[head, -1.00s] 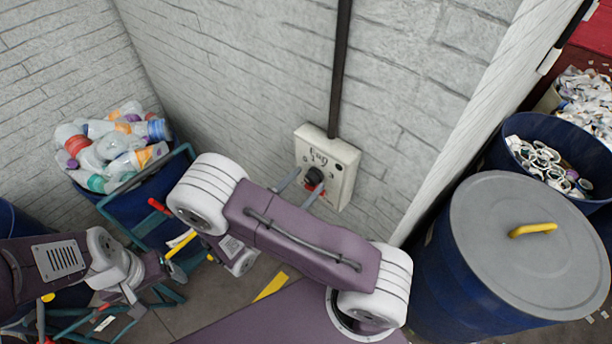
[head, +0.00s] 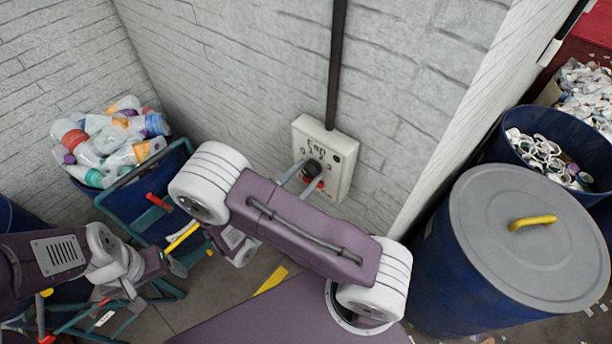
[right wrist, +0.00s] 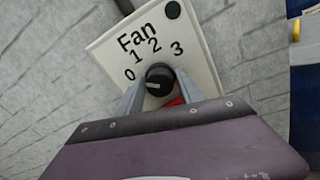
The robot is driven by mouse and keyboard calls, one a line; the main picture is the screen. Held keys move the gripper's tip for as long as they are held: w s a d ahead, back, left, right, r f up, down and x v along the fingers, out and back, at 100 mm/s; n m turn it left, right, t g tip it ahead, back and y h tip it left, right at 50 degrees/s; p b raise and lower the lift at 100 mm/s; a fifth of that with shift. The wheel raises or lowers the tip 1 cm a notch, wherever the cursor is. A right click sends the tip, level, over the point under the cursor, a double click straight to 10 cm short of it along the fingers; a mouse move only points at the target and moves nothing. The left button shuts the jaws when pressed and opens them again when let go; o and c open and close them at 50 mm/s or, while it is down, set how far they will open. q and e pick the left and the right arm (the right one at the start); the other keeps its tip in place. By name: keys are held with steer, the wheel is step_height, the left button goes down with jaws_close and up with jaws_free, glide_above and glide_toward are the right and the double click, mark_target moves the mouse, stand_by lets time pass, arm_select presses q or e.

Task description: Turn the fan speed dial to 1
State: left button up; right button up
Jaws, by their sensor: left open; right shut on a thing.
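The fan speed dial is a black round knob (right wrist: 158,76) on a pale wall box (right wrist: 203,72) marked "Fan" with 0, 1, 2 and 3 around the knob. In the right wrist view a pale mark on the knob lies towards its left side, on the 0 side; its exact setting is hard to tell. My right gripper (right wrist: 156,84) is shut on the knob, one grey finger on each side. In the head view the knob (head: 312,168) is partly behind the fingers. My left gripper (head: 176,267) is open, low at the left, away from the box.
A dark conduit (head: 337,60) runs up the white brick wall from the box. A blue cart of plastic bottles (head: 108,140) stands at the left. A lidded blue drum (head: 430,270) and an open bin of scraps (head: 490,150) stand at the right.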

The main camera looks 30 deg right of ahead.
steer(key=m+b, duration=0.1)
steer(key=m, duration=0.1)
steer(key=m+b, duration=0.1)
steer(key=b, duration=0.1)
steer(key=shift+f+m, duration=0.35)
steer(key=shift+m, duration=0.05)
steer(key=shift+r+m+b, duration=0.1)
steer(key=shift+m+b, duration=1.05)
steer(key=shift+m, duration=0.15)
steer(key=o, duration=1.2)
steer(key=shift+r, duration=0.1)
steer(key=shift+a, duration=0.1)
